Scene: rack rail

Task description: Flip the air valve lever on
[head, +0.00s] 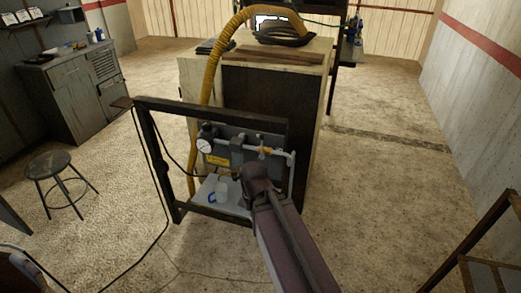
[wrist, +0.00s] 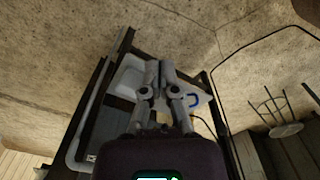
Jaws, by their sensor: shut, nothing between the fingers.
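The air panel (head: 228,148) stands inside a dark rack frame (head: 215,109), with a round white gauge (head: 204,145) at its left. A grey pipe (head: 282,153) runs along its upper right, with a small yellow-orange part (head: 266,150) that looks like the valve lever; its exact angle is too small to tell. My arm reaches in from the lower right and covers the panel's lower right; the fingers are hidden in the head view. In the wrist view my gripper (wrist: 157,70) is shut and empty, over the rack's pale shelf. I cannot tell whether it touches anything.
A yellow hose (head: 213,70) runs down beside a wooden-topped cabinet (head: 190,82) behind the rack. A stool (head: 50,162) stands at left. The floor right of the rack is clear.

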